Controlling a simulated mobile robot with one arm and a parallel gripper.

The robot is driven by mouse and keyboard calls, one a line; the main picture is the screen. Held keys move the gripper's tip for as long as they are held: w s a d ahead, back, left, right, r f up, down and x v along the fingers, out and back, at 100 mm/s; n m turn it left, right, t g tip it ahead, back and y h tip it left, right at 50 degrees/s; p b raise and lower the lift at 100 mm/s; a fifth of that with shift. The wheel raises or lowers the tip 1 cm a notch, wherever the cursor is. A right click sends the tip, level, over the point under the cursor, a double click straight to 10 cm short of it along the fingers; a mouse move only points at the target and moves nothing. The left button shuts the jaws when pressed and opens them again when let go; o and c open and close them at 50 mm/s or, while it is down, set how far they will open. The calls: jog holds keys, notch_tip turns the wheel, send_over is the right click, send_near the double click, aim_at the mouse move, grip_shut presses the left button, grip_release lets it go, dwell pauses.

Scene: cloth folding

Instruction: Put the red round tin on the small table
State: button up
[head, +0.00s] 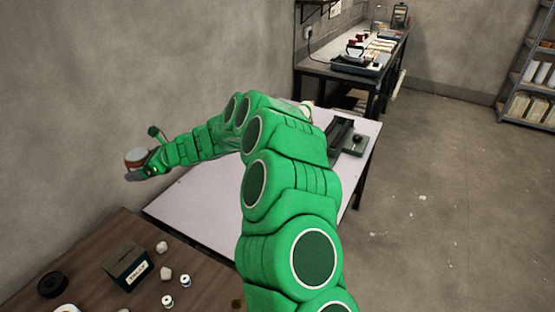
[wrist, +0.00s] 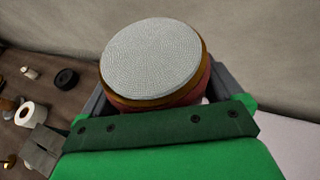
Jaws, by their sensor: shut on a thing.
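A round tin (wrist: 152,58) with a pale grey textured top, a brownish rim and a red side fills the middle of the wrist view. It also shows in the head view (head: 137,156), at the left near the wall. My gripper (head: 140,170) is shut on the tin, with grey fingers on both sides of it. The tin is held up in the air near the left edge of a white-topped table (head: 215,205). A brown wooden table (head: 205,285) is at the lower left. I cannot tell which of these is the small table.
The brown table holds a dark green box (head: 127,265), a black ring (head: 53,284) and several small white items. A cluttered workbench (head: 350,72) and shelves (head: 530,85) stand behind. The floor at right is clear.

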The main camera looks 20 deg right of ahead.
jog(key=w+d+r+m+t+h, duration=0.3)
jog(key=d+m+h, duration=0.1)
jog(key=d, duration=0.6)
jog(key=w+d+r+m+t+h, duration=0.3)
jog(key=w+d+m+h, duration=0.15)
jog(key=d, duration=0.55)
jog(key=w+d+r+m+t+h, duration=0.2)
jog(key=d+r+m+h, duration=0.15)
jog(key=d, duration=0.65)
jog(key=s+d+f+m+g+h, duration=0.1)
jog(key=s+d+f+m+h, duration=0.2)
jog(key=f, duration=0.4)
jog(key=s+d+f+m+g+h, duration=0.1)
jog(key=s+f+m+g+h, duration=0.1)
jog(key=s+f+m+h, duration=0.4)
jog(key=s+d+f+m+g+h, duration=0.1)
jog(key=d+f+m+h, duration=0.15)
jog(key=f, duration=0.55)
jog(key=shift+y, duration=0.35)
jog(key=shift+w+d+f, duration=0.1)
jog(key=shift+w+f, duration=1.5)
jog(key=shift+w, duration=0.7)
jog(key=shift+w+d+f, duration=0.1)
jog(key=shift+w+f, duration=1.45)
jog(key=shift+w, duration=0.7)
jog(key=shift+w+d+f, duration=0.1)
jog(key=shift+w+f, duration=1.5)
jog(key=shift+w, duration=0.7)
jog(key=shift+w+f, duration=0.1)
jog(key=shift+f, duration=1.5)
